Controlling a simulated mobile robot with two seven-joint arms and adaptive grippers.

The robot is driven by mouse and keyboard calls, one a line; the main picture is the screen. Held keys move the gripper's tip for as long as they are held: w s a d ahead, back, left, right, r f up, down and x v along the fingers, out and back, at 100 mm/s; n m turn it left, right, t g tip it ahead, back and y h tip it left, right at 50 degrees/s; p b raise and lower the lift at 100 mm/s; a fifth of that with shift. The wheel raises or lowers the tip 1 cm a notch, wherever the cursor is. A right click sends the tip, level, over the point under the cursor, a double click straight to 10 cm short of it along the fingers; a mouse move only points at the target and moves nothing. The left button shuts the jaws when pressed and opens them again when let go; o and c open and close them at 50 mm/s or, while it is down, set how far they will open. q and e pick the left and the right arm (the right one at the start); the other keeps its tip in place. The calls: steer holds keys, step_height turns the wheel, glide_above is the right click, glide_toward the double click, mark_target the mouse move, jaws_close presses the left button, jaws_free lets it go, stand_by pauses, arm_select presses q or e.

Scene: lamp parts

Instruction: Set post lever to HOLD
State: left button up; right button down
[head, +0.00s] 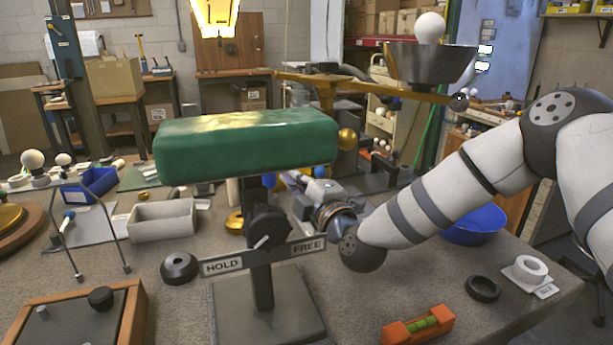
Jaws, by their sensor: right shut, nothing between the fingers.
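The post (262,285) stands upright on a grey square base (225,312). It carries a plate with a HOLD label (222,265) on the left and a FREE label (306,247) on the right. A dark round hub (268,226) sits above the plate. A thin pale pointer (262,241) shows there, slanting toward the lower left; its exact setting is hard to tell. A green padded block (245,145) rests on top. My right gripper (292,182) is shut and empty, behind the post and below the block, its tips partly hidden. My left gripper is out of view.
A black round knob (180,268) is left of the HOLD label. A brass beam (350,84) with a dark bowl (430,65) spans behind the block. An orange level (418,325), black ring (482,288) and blue bowl (475,225) lie right. A grey bin (162,220) stands left.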

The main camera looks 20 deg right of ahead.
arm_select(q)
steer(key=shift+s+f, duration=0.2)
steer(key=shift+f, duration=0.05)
arm_select(e)
steer(key=d, duration=0.1)
steer(key=w+d, duration=0.2)
steer(key=shift+d+f, duration=0.2)
steer(key=shift+f, duration=0.1)
steer(key=shift+w, duration=0.1)
